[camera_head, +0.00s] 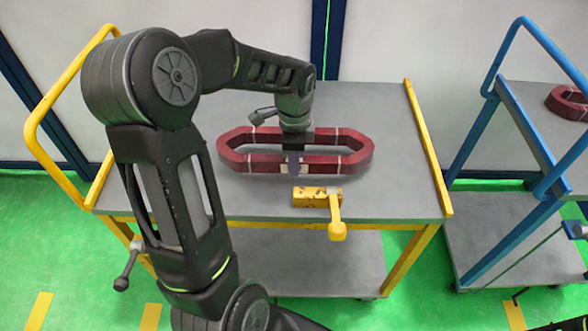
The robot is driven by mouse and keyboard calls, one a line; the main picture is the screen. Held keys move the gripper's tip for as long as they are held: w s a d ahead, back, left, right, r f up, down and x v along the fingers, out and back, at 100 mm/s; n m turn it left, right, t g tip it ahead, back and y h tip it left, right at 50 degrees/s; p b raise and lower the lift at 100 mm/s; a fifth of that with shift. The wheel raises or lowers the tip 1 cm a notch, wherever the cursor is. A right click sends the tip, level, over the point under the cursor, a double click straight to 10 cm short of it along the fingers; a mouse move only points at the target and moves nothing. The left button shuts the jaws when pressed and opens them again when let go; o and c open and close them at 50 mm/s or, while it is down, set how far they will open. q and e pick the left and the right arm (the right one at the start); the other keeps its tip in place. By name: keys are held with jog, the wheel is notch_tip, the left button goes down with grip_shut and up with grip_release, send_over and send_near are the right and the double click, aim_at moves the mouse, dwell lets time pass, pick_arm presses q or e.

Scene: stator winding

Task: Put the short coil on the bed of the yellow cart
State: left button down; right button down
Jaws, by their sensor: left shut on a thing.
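A dark red, elongated ring-shaped coil (345,157) with white bands is at the bed of the yellow cart (385,195), lying level across its middle. I cannot tell for sure whether it rests on the grey bed or hangs just above it. My left gripper (295,165) reaches down from above and is shut on the near long side of the coil. My arm and wrist hide part of the far side. A second dark red coil (566,103) lies on the blue cart (540,110) at the right, cut by the picture edge. My right gripper is not seen.
A yellow block with a lever (318,197) sits on the bed close in front of the coil. The yellow cart's right edge has a raised yellow rail (428,150). Bare bed lies right of the coil. Green floor separates the two carts.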

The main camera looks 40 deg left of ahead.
pick_arm(q)
jog(key=shift+f, duration=1.65)
jog(key=shift+f, duration=0.15)
jog(key=c, duration=1.2)
grip_release()
notch_tip(320, 180, up, 12)
jog(key=shift+r, duration=0.1)
